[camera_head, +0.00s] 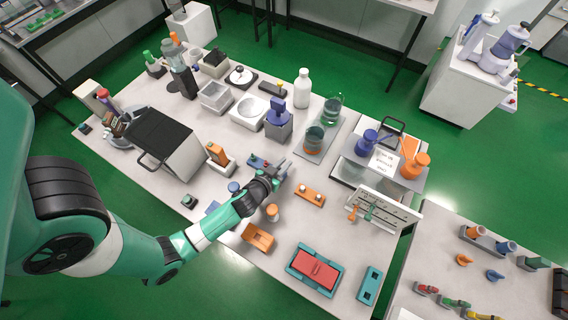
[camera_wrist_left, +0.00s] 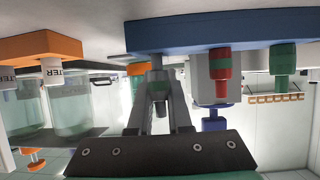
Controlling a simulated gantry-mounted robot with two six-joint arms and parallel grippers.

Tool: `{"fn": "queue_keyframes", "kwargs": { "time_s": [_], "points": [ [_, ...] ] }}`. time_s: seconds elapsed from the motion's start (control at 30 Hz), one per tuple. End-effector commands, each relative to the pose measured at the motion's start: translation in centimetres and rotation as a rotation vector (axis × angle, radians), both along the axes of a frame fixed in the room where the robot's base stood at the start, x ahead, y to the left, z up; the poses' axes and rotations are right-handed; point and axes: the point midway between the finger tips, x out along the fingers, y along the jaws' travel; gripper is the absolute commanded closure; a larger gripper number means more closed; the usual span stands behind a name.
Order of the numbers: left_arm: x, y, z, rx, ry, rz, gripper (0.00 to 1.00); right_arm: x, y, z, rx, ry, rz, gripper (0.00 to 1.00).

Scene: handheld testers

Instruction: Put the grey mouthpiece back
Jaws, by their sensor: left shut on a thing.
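My left gripper (camera_head: 284,170) reaches in from the left over the middle of the table. In the left wrist view, which is upside down, the gripper (camera_wrist_left: 160,108) is shut on a grey mouthpiece (camera_wrist_left: 156,83), largely hidden between its fingers. A blue holder (camera_wrist_left: 205,32) is close to it; it also shows in the head view (camera_head: 258,162), partly beside the gripper. The holder carries a red piece (camera_wrist_left: 219,64) and a green piece (camera_wrist_left: 283,60). I cannot tell whether the grey mouthpiece touches the holder. The right gripper is not in view.
An orange holder (camera_head: 310,195) with two white pieces stands right of the gripper. An orange-and-white device (camera_head: 219,158) stands to the left. A teal tray with a red block (camera_head: 315,269) lies nearer the front. Glass jars (camera_head: 314,138) stand behind.

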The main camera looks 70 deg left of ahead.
Motion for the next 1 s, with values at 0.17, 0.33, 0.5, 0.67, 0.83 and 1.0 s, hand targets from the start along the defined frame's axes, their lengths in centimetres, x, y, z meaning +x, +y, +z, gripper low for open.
{"fn": "queue_keyframes", "kwargs": {
  "time_s": [0.17, 0.33, 0.5, 0.67, 0.83, 1.0],
  "points": [
    [0.0, 0.0, -0.3, 0.0, 0.0, 0.0, 1.0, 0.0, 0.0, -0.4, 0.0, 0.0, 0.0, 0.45],
    [0.0, 0.0, -0.3, 0.0, 0.0, 0.0, 0.58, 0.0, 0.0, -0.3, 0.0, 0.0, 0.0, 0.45],
    [0.0, 0.0, -0.3, 0.0, 0.0, 0.0, 0.54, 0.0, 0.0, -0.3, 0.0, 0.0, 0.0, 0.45],
    [0.0, 0.0, -0.1, 0.0, 0.0, 0.0, 0.54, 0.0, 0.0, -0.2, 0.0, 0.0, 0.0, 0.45],
    [0.0, 0.0, 1.8, 0.0, 0.0, 0.0, 0.54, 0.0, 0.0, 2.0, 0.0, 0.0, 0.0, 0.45],
    [-3.3, -2.6, 2.8, -0.001, 0.003, -0.006, 0.54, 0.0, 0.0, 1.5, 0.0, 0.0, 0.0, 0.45]
  ]
}}
